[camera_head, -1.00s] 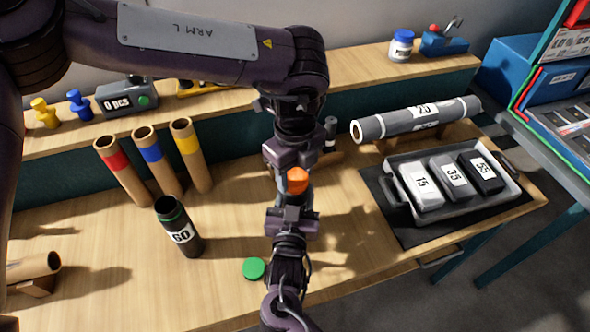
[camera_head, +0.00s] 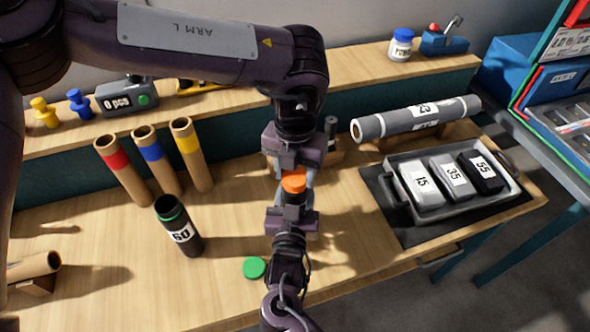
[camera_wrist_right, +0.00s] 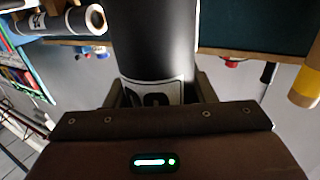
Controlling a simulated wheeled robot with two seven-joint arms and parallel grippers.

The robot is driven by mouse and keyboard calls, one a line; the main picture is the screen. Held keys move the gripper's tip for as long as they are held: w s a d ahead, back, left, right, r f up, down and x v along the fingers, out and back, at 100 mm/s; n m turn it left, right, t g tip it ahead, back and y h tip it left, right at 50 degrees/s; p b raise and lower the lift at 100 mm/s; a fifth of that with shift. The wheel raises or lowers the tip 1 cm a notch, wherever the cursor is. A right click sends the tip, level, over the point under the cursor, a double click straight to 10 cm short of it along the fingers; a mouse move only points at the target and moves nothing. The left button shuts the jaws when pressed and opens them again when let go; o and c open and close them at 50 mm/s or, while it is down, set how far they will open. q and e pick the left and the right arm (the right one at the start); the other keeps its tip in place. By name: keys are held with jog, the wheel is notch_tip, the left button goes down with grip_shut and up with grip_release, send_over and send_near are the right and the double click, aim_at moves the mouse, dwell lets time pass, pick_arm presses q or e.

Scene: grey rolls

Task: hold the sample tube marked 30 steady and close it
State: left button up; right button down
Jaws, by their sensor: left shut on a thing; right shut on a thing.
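A dark tube (camera_head: 293,197) stands upright between my two grippers, mostly hidden in the head view. In the right wrist view the tube (camera_wrist_right: 153,40) is black, and its white label is partly covered, so I cannot read the full number. My right gripper (camera_head: 292,213) is shut around the tube's body. An orange cap (camera_head: 293,180) is directly over the tube's top. My left gripper (camera_head: 294,174) comes from above and behind, shut on the cap with a finger on each side. I cannot tell how far the cap sits on the tube.
An open dark tube marked 60 (camera_head: 179,227) stands left, with a green cap (camera_head: 254,267) lying near the front edge. Three cardboard tubes (camera_head: 157,160) stand behind. A tray (camera_head: 408,203) of labelled blocks and a grey roll (camera_head: 420,118) are at right.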

pick_arm(q)
jog(key=o, duration=1.2)
jog(key=shift+c, duration=0.2)
notch_tip(320, 180, up, 12)
pick_arm(e)
jog(key=c, duration=0.6)
grip_release()
jog(key=shift+o, duration=0.2)
jog(key=shift+s, duration=0.1)
